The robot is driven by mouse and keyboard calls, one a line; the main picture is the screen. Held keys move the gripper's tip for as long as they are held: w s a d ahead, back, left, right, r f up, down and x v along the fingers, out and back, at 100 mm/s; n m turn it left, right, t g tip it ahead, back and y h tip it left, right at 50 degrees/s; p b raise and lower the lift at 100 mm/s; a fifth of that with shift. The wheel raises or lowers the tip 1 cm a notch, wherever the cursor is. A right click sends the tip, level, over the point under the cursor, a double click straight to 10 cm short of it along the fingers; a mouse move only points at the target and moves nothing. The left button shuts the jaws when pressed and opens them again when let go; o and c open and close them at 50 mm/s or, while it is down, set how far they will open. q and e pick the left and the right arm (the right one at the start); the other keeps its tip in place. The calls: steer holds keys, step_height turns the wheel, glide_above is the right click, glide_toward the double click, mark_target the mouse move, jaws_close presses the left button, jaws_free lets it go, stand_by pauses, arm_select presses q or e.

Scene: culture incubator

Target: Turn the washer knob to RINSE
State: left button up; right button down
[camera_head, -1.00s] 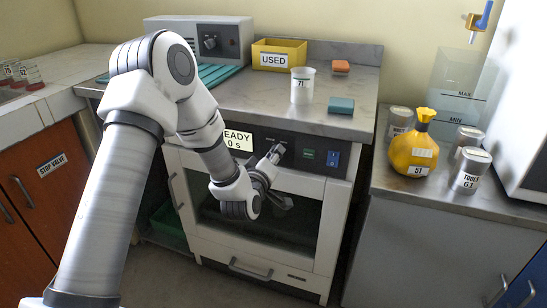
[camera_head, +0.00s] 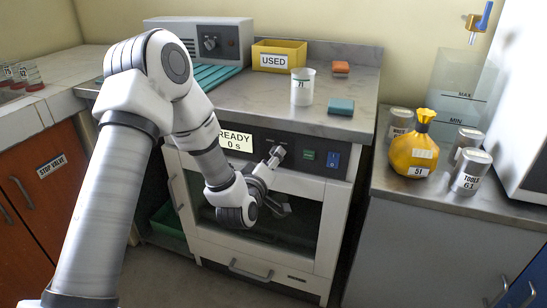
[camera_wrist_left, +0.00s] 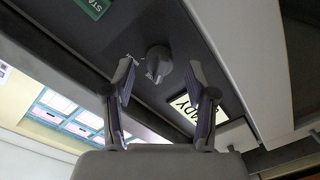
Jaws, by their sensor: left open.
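The washer's dark panel (camera_head: 320,143) is at the front of the counter. In the left wrist view the dark round knob (camera_wrist_left: 158,57) stands out from the panel, with small lettering beside it that I cannot read. My left gripper (camera_wrist_left: 168,79) is open, its two fingers spread on either side of the knob in that view and its tips close to the panel. I see no clear contact. In the head view my left gripper (camera_head: 275,154) is at the panel, right of the display (camera_head: 236,141), which reads READY 0 s. The knob cannot be made out clearly there.
A green button (camera_head: 308,155) and a blue switch (camera_head: 332,159) sit right of the gripper on the panel. Above, the counter holds a white cup (camera_head: 302,88), a teal block (camera_head: 341,106) and a yellow USED bin (camera_head: 279,55). The glazed door (camera_head: 310,262) below is shut.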

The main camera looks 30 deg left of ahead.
arm_select(q)
steer(key=v, duration=0.5)
steer(key=shift+s, duration=0.35)
steer(key=s+d+f+m+g+h, duration=0.1)
steer(key=s+d+f+m+g, duration=0.15)
steer(key=f, duration=0.55)
steer(key=s+d+f+m+g+h, duration=0.1)
steer(key=s+d+f+g+h, duration=0.2)
steer(key=f, duration=0.5)
steer(key=s+d+f+m+g, duration=0.1)
steer(key=s+d+f+m, duration=0.2)
steer(key=f, duration=0.5)
steer(key=s+d+f+m+g, duration=0.25)
steer(key=s+f+g, duration=0.25)
steer(key=s, duration=0.6)
steer(key=s+d+f+m+g, duration=0.1)
steer(key=s+f+m+g, duration=0.3)
steer(key=s, duration=0.6)
step_height(320, 180, up, 24)
steer(key=g+p, duration=0.1)
steer(key=p, duration=2.4)
steer(key=shift+s+r+n+h, duration=0.2)
steer(key=shift+s+n+h, duration=0.1)
steer(key=shift+n, duration=0.1)
